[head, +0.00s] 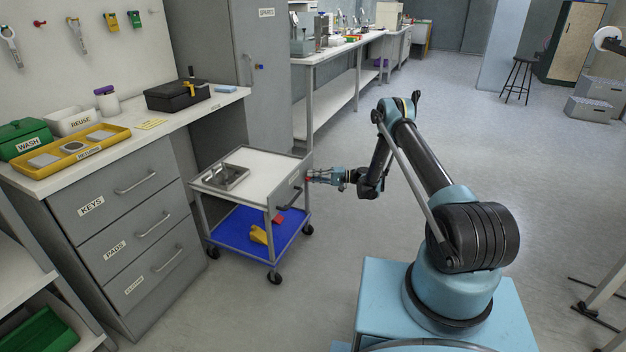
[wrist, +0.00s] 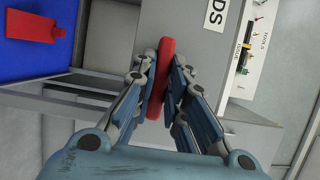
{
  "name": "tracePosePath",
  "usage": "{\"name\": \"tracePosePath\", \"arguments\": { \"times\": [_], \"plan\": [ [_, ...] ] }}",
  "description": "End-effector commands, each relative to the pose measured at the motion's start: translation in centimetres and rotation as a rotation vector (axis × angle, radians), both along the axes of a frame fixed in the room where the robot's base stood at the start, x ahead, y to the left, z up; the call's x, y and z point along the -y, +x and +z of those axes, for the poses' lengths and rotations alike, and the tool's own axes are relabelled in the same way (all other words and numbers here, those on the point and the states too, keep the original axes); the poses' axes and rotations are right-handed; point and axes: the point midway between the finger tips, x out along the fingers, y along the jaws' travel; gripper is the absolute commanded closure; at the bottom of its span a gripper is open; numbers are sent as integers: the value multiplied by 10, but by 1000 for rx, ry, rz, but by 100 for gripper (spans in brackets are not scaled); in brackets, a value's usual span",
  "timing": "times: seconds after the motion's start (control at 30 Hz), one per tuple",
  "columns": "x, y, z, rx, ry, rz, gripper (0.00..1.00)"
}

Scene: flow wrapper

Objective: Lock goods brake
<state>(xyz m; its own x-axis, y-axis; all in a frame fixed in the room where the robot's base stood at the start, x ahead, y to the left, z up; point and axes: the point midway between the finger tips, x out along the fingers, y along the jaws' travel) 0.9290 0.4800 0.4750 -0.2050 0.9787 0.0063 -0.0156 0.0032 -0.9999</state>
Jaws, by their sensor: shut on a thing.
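The goods trolley (head: 262,164) is a small grey cart with a white top and a blue lower shelf. It stands beside the drawer cabinet. In the wrist view its grey end panel (wrist: 188,50) carries a label ending in "DS" (wrist: 216,14). A red brake lever (wrist: 165,50) stands at this panel. My gripper (head: 311,177) is at the trolley's right end. In the wrist view my gripper (wrist: 160,95) has its fingers closed on both sides of the red lever. The lever's lock position cannot be told.
A metal tray (head: 220,178) is on the trolley top. Red (head: 278,218) and yellow (head: 259,235) items lie on the blue shelf (head: 236,222). The cabinet (head: 120,222) stands close on the left. The floor right of the trolley is mostly clear.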

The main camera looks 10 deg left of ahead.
Motion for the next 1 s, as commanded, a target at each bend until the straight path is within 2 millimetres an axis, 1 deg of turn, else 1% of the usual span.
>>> {"name": "tracePosePath", "arguments": {
  "times": [0.03, 0.27, 0.3, 0.37, 0.4, 0.77, 0.87, 1.0],
  "plan": [
    [-1, 3, 0, -2, -1, -7, 100],
    [-1, 3, 0, -1, -1, -7, 100],
    [-1, 3, 0, -1, -1, -7, 85],
    [-1, 3, 0, -1, -1, -7, 71],
    [0, 3, 0, -1, -1, -6, 67],
    [2, 2, 0, 1, 0, -4, 67],
    [8, 3, 0, 1, 0, -5, 67],
    [27, 7, 0, 0, 0, -6, 67]
  ]
}}
